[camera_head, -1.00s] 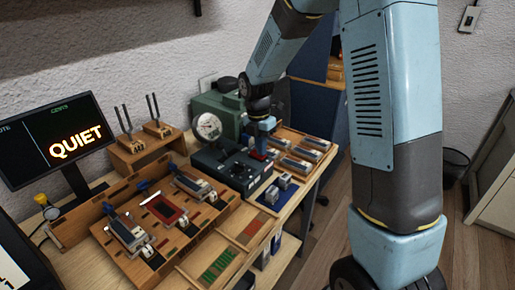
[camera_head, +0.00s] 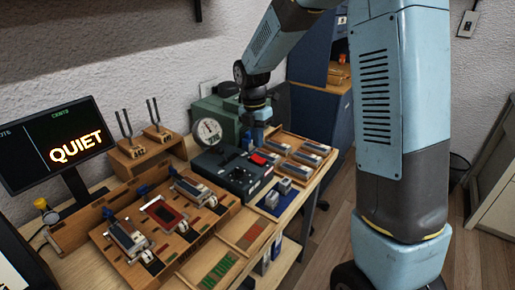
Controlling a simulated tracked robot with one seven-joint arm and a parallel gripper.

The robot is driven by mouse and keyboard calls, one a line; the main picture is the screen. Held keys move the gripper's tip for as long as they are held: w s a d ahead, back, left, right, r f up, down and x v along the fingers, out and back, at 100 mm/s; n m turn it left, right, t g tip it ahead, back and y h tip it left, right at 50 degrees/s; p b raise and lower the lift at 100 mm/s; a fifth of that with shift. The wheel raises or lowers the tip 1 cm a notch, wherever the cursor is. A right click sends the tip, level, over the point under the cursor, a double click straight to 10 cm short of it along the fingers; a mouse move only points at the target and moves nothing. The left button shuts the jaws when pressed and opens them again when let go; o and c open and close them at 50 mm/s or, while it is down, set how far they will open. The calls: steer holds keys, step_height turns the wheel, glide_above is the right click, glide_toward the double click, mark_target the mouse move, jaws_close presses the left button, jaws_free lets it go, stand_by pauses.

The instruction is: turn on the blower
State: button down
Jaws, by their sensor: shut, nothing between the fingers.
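A dark control box (camera_head: 236,174) with knobs on its top stands at the back of the bench. A bright red switch (camera_head: 262,158) sits at its right rear corner. A green machine (camera_head: 226,112) with a round white gauge (camera_head: 207,132) stands behind the box. My gripper (camera_head: 257,143) points down just behind and above the red switch. It is shut and looks empty. The fingertips are small and dark here, so I cannot tell whether they touch the box. The switch's exact position is too small to tell.
A monitor (camera_head: 66,136) at left reads "QUIET". Two tuning forks stand on a wooden block (camera_head: 143,150). A wooden rack (camera_head: 140,236) of key parts fills the front left. A wooden tray (camera_head: 300,150) of blocks lies right of the gripper. Floor at right is clear.

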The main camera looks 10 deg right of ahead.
mark_target(255, 156)
step_height(255, 156, up, 10)
steer(key=shift+w+a+f, duration=0.15)
steer(key=shift+w+a, duration=0.2)
steer(key=shift+a, duration=0.05)
